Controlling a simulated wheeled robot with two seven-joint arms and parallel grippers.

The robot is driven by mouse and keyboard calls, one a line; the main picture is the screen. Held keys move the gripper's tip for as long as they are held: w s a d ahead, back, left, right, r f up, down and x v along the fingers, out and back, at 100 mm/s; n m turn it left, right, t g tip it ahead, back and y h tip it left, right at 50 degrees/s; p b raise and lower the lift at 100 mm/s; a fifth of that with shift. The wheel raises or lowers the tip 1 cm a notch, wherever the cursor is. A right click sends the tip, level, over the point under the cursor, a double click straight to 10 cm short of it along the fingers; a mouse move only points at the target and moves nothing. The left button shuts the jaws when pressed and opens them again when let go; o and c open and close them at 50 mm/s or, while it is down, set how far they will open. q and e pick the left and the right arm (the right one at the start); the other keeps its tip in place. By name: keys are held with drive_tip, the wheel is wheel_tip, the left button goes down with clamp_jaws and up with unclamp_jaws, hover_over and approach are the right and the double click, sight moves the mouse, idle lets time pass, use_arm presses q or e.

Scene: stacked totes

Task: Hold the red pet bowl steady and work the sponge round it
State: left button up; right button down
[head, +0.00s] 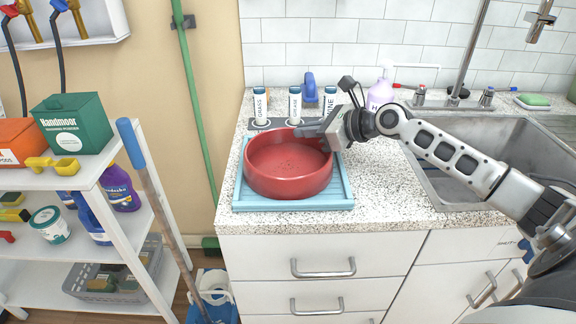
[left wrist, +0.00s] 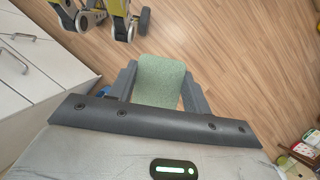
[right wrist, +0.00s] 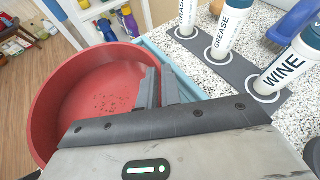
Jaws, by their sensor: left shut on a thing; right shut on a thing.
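The red pet bowl (head: 270,180) sits upright on a light blue ribbed tray (head: 240,202) on the speckled counter. Dark specks (right wrist: 105,102) show on its inside floor. My right gripper (head: 325,134) is shut on the bowl's rim at the far right side; in the right wrist view its fingers (right wrist: 160,92) close together on the red wall. My left gripper (left wrist: 160,88) is outside the head view. In the left wrist view it is shut on a pale green sponge (left wrist: 162,80), held over the wood floor, apart from the bowl.
Several labelled bottles (head: 295,105) stand in a grey holder behind the bowl. The sink (head: 460,185) is on the right, with a green block (head: 533,100) behind it. A white shelf (head: 75,172) and a blue-topped pole (head: 150,190) stand to the left.

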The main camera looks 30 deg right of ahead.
drive_tip(key=c, duration=1.5)
unclamp_jaws()
drive_tip(key=shift+s, duration=0.1)
